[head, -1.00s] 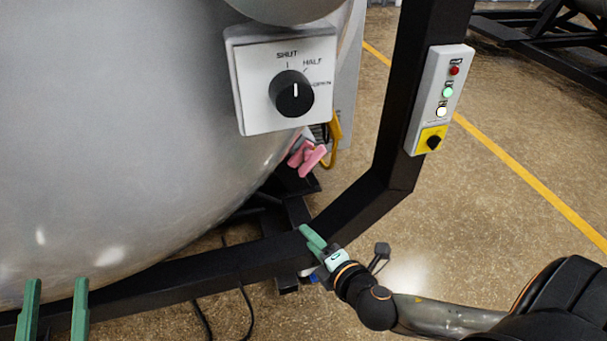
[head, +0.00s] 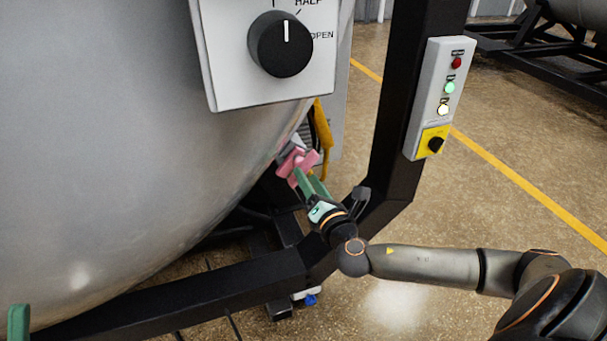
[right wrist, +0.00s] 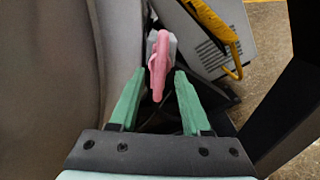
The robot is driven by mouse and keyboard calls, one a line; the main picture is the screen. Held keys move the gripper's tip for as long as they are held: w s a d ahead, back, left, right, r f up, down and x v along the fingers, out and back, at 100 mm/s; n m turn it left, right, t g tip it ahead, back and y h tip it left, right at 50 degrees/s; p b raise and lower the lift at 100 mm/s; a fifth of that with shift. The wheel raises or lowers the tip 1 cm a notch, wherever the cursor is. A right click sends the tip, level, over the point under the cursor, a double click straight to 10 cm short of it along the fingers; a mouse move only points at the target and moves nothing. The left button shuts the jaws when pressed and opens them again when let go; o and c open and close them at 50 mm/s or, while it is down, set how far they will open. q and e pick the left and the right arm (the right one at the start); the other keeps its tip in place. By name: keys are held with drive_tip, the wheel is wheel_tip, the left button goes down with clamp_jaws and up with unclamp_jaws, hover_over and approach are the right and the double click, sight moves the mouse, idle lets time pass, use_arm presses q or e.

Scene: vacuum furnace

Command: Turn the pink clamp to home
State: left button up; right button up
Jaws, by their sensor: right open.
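The pink clamp (head: 297,163) sits at the lower right side of the big grey vessel, in the head view. In the right wrist view the pink clamp (right wrist: 158,66) stands upright just beyond and between the fingertips. My right gripper (head: 309,180) is open and close to the clamp, with its green fingers pointing at it. In the right wrist view the right gripper (right wrist: 156,84) has one finger on either side of the clamp's line; contact cannot be told. Of my left gripper (head: 18,320) only one green fingertip shows, at the lower left edge.
The grey vessel (head: 130,130) fills the left. A white panel with a black knob (head: 281,43) hangs above the clamp. A black frame post (head: 395,110) with a button box (head: 438,100) stands to the right. A yellow handle (right wrist: 208,22) lies behind the clamp.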

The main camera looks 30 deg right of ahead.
drive_tip(key=shift+b+x, duration=0.3)
drive_tip(key=shift+x, duration=1.5)
drive_tip(key=shift+c, duration=0.2)
clamp_jaws()
